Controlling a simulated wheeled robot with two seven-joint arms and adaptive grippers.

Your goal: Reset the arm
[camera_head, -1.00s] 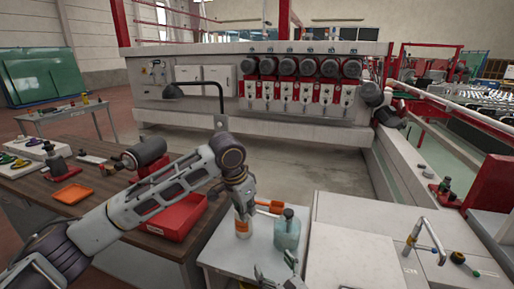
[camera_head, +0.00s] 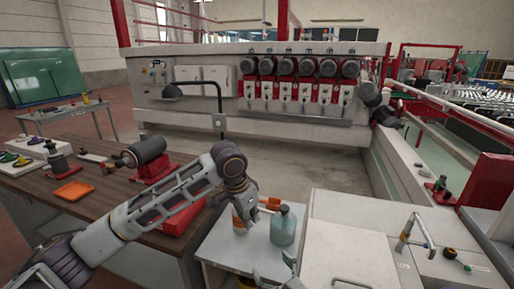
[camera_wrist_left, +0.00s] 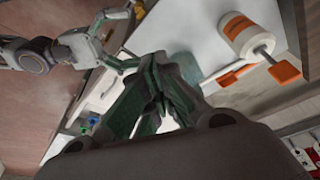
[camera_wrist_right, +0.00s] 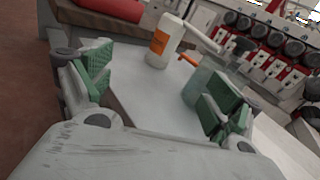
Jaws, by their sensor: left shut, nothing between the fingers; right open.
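My left arm comes in from the left in the head view, bent over the small white table (camera_head: 222,246). Its gripper (camera_head: 244,204) hangs in front of the white bottle with an orange label (camera_head: 240,222). In the left wrist view, the left gripper (camera_wrist_left: 155,90) has its green-padded fingers together, with nothing between them. My right gripper (camera_head: 274,272) is at the bottom edge of the head view, partly cut off. In the right wrist view, the right gripper (camera_wrist_right: 160,88) is spread wide and empty, facing the white table.
A teal bottle (camera_head: 284,228) stands beside the white bottle. The brown workbench (camera_head: 120,215) at left holds a red bin (camera_head: 182,216), an orange tray (camera_head: 73,190) and tools. A white cabinet (camera_head: 345,240) is at right, and a large grinding machine (camera_head: 255,115) stands behind.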

